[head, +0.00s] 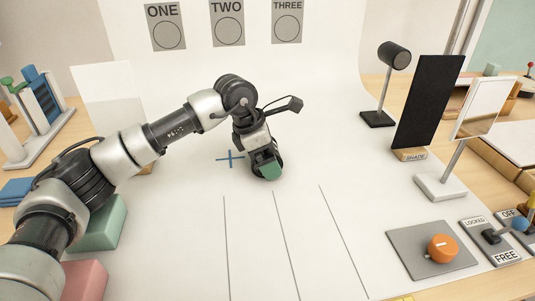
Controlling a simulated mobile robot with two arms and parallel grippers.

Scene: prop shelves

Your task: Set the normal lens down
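My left arm reaches in from the left, and its gripper (265,164) points down over the white sweep, just right of a blue cross mark (230,158). A dark, rounded thing, which I take to be the normal lens (279,161), shows at the fingers, partly hidden behind a green-faced part. The gripper appears shut on it. It is at or very near the white surface; I cannot tell whether it touches. My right gripper is out of view.
Dark lines (280,220) run along the clear white surface. A black shade panel (430,105), a mirror stand (480,110) and a black lamp (394,56) stand at right. An orange knob (442,248) is at front right. Green (105,228) and pink (85,280) blocks lie by my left arm.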

